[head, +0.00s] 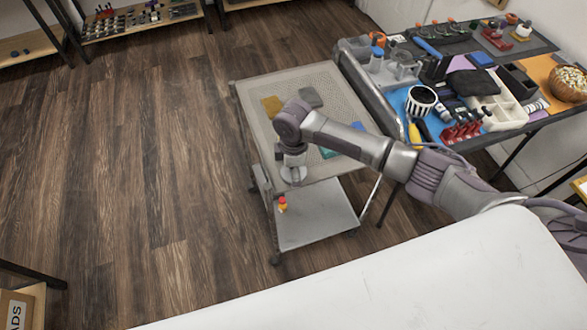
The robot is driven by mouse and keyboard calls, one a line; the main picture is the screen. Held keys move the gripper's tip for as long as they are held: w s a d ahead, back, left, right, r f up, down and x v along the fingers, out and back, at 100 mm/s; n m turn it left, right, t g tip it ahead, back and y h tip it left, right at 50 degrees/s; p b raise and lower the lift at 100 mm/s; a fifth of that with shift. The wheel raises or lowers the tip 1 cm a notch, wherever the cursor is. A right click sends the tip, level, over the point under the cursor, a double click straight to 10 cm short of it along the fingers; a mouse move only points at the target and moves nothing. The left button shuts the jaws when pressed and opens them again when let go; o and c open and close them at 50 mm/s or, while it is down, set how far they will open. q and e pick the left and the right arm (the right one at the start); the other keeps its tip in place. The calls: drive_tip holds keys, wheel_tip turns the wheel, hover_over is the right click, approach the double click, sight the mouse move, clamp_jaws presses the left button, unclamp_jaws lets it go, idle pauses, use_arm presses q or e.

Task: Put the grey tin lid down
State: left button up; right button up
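My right arm reaches in from the right over a grey perforated-top cart (245,100). Its wrist is bent down above the cart's near left part. A pale grey rounded shape (293,175) shows at the lower end of this wrist, by the cart's front edge. I cannot tell whether it is the grey tin lid or part of my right gripper. The fingers of my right gripper are not clear from here. My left gripper is not in view.
The cart top holds a yellow-brown piece (271,105), a grey block (310,97) and a blue-green item (328,153) partly behind my arm. A crowded workbench (400,125) stands to the right. A white surface (400,285) fills the front. Wooden floor lies open at left.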

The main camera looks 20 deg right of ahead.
drive_tip(key=shift+s+r, duration=0.1)
drive_tip(key=shift+r, duration=0.05)
wheel_tip(320, 180, up, 13)
drive_tip(key=shift+r, duration=0.15)
idle(0.5)
